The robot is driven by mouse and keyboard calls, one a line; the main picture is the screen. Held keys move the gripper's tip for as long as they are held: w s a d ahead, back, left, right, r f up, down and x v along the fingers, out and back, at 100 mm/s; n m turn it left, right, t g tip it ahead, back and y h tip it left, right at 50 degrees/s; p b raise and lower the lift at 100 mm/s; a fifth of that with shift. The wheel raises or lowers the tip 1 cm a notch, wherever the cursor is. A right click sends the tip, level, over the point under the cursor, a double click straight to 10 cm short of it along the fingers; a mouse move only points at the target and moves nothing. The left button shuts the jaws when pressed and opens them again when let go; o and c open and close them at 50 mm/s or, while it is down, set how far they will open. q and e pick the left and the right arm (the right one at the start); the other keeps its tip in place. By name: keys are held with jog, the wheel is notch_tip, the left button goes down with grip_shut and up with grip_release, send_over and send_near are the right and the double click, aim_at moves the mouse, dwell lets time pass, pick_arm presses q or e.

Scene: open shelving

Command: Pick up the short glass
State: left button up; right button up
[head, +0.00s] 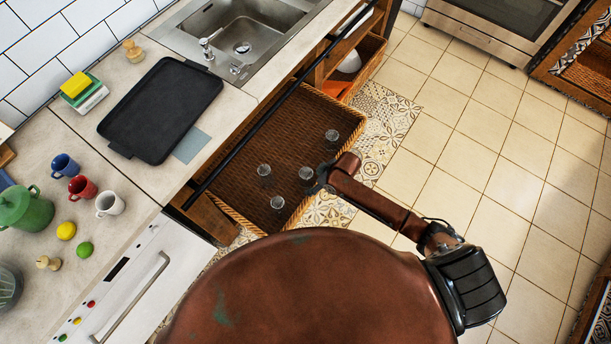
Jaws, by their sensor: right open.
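Several clear glasses stand in the pulled-out wicker drawer (232,176): one at the back (332,137), one at the left (264,170), one at the front (278,203) and one at the right (306,174). They look alike in size from above, so I cannot tell which is the short one. My right gripper (317,181) is open, just right of the right-hand glass, at the drawer's right side. Its dark fingers partly overlap that glass's edge, and I cannot tell whether they touch it. My left gripper is out of view.
A long dark bar (262,119) runs along the counter side of the drawer. The counter holds a black tray (162,110), mugs (82,187) and a green pot (25,212). Another open wicker drawer (366,62) is farther back. The tiled floor (480,140) at the right is clear.

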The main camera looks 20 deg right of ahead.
aim_at(308, 173)
jog(key=shift+n, duration=0.5)
jog(key=w, duration=0.3)
jog(key=w+r, duration=0.1)
jog(key=shift+w+d+r, duration=0.1)
jog(key=shift+w+d, duration=0.05)
jog(key=shift+d, duration=0.15)
jog(key=shift+w+b, duration=0.3)
jog(key=shift+w, duration=0.25)
jog(key=shift+b+x, duration=0.5)
jog(key=shift+x, duration=0.55)
jog(key=shift+a+f, duration=0.2)
jog(key=shift+f, duration=0.4)
jog(key=b+x, duration=0.2)
jog(key=x, duration=0.2)
jog(key=shift+s+f, duration=0.15)
jog(key=shift+s, duration=0.05)
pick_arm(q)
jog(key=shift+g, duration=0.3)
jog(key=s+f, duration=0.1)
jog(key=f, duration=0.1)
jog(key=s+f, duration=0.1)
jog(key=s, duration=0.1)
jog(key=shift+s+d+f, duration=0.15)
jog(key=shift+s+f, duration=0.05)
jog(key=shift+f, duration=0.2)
pick_arm(e)
jog(key=shift+c, duration=0.2)
